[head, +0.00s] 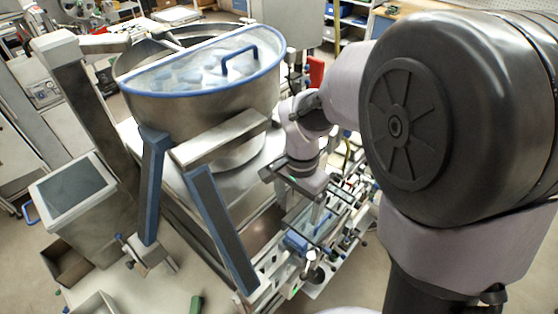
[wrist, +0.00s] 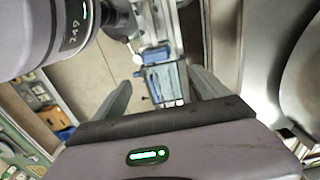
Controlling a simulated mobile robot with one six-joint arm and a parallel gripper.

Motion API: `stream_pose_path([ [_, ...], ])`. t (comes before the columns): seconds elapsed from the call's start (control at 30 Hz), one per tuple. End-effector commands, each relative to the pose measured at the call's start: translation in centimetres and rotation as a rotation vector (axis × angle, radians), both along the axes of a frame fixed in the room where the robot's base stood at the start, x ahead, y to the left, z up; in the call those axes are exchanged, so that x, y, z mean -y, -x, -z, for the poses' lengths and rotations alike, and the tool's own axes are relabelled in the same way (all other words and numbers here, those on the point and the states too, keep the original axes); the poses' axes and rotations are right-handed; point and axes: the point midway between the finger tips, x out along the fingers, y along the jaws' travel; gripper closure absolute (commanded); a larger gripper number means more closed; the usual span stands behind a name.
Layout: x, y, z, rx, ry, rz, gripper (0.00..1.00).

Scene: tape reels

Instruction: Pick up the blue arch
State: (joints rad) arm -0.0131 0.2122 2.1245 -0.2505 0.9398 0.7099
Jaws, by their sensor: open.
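My gripper (head: 303,207) is open above the narrow machine bed in the head view. In the wrist view its two dark fingers stand apart with nothing held between them (wrist: 160,77). A blue part (head: 295,241) sits on the machine bed below the gripper; a blue part also shows beyond the fingertips in the wrist view (wrist: 157,56). I cannot tell whether either is the arch. A blue arch-shaped handle (head: 240,60) stands on the clear lid of the steel bowl, apart from my gripper.
The large steel bowl (head: 200,107) stands left of my arm on blue-faced legs (head: 221,228). A grey box with a dark screen (head: 76,187) is at the left. A green object (head: 197,304) lies at the bottom edge. Pale floor is open at right.

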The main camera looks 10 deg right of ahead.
Motion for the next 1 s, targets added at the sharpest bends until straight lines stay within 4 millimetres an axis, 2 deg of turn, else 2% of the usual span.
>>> stream_pose_path([
  [0.03, 0.0, 0.2, 1.9, -0.007, -0.001, -0.001, 0.15],
  [0.1, 0.0, 0.3, 4.1, -0.008, -0.001, -0.001, 0.15],
  [0.3, 0.0, 0.2, 9.2, -0.003, -0.001, -0.001, 0.15],
  [0.47, 0.1, 0.3, 11.0, -0.003, -0.001, -0.001, 0.15],
  [0.7, 0.4, 0.7, 15.3, -0.001, -0.002, -0.001, 0.15],
  [0.93, 0.4, 0.6, 15.7, 0.002, -0.001, -0.002, 0.15],
  [0.97, 0.4, 0.6, 15.7, 0.002, -0.001, -0.002, 0.17],
  [1.0, 0.4, 0.6, 15.7, 0.002, -0.001, -0.002, 0.25],
])
